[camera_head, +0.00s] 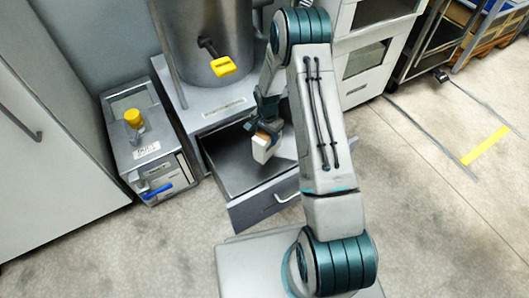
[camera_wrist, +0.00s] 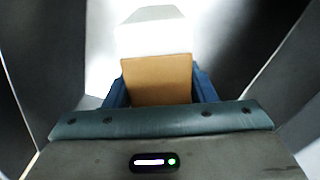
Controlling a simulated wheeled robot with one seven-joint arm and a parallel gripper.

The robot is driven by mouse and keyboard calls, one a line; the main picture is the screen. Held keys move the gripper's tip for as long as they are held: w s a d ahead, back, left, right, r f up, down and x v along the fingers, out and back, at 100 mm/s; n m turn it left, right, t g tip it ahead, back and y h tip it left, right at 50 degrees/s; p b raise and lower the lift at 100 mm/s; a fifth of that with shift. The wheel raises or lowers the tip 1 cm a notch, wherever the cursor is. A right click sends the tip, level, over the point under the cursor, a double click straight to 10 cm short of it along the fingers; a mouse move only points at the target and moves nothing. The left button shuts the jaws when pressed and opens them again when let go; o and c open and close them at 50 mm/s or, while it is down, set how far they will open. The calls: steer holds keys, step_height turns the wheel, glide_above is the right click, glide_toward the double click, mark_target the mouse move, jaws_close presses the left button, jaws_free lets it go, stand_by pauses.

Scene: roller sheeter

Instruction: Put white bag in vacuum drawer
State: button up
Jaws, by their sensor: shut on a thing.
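The vacuum drawer (camera_head: 237,213) is pulled open under a large steel vessel, and its metal inside is bare where it shows. My gripper (camera_head: 264,134) is over the right part of the open drawer, shut on the white bag (camera_head: 262,149). The bag is a small white block with a tan part near the fingers. In the wrist view, the bag's white end (camera_wrist: 150,35) points away from my gripper (camera_wrist: 156,80), and the tan face is between the blue fingers. I cannot tell whether the bag touches the drawer floor. My arm hides the drawer's right side.
A small grey machine (camera_head: 150,140) with a yellow knob and blue handle stands left of the drawer. The steel vessel (camera_head: 205,40) with a yellow-handled valve (camera_head: 223,66) rises behind it. A white cabinet (camera_head: 365,65) stands at the back right.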

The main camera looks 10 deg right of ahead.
step_height(320, 180, down, 8)
steer(key=b, duration=0.3)
steer(key=shift+f, duration=0.2)
steer(key=o, duration=1)
steer(key=shift+r, duration=0.1)
steer(key=shift+r, duration=0.1)
